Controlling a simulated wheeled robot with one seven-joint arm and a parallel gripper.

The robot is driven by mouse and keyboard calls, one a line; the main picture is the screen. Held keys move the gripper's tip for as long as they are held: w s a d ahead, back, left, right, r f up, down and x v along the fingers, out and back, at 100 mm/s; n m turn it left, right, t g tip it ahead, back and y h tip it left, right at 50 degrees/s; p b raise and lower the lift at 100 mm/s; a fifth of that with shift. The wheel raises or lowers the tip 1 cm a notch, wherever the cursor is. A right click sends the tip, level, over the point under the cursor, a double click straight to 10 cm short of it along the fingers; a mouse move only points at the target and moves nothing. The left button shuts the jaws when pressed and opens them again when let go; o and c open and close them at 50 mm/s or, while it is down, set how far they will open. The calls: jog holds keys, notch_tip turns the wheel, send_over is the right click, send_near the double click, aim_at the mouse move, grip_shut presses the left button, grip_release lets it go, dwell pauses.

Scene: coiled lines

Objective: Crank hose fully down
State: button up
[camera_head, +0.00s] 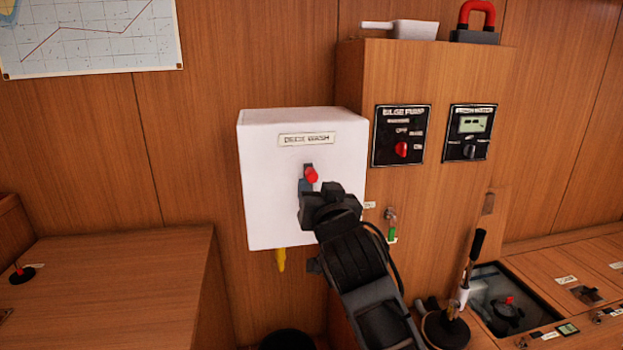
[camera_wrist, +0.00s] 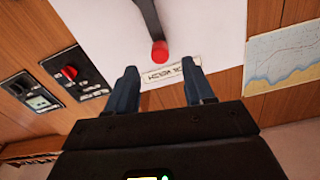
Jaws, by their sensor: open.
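A white box labelled "DECK WASH" (camera_head: 265,165) is fixed to the wooden wall. On its front is a crank with a red knob (camera_head: 312,175); the knob and a dark crank arm also show in the wrist view (camera_wrist: 159,52). A yellow hose end (camera_head: 281,259) hangs below the box. My gripper (camera_wrist: 163,92) is open and empty, with its two fingers apart in front of the box's face. In the wrist view the red knob lies beyond the fingertips, not between them. In the head view my arm hides the lower part of the crank.
A wooden cabinet to the right carries a bilge pump panel (camera_head: 402,135) and a second panel with a display (camera_head: 468,133). A red-handled object (camera_head: 476,20) stands on top. A small green-tipped fitting (camera_head: 391,228) sticks out beside my arm. A wooden counter (camera_head: 110,285) is at left.

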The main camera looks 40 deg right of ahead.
aim_at(313, 179)
jog(key=x, duration=0.7)
jog(key=shift+w+d+p, duration=0.1)
jog(key=shift+w+p, duration=0.1)
jog(key=shift+p, duration=0.15)
jog(key=shift+c, duration=0.3)
grip_shut()
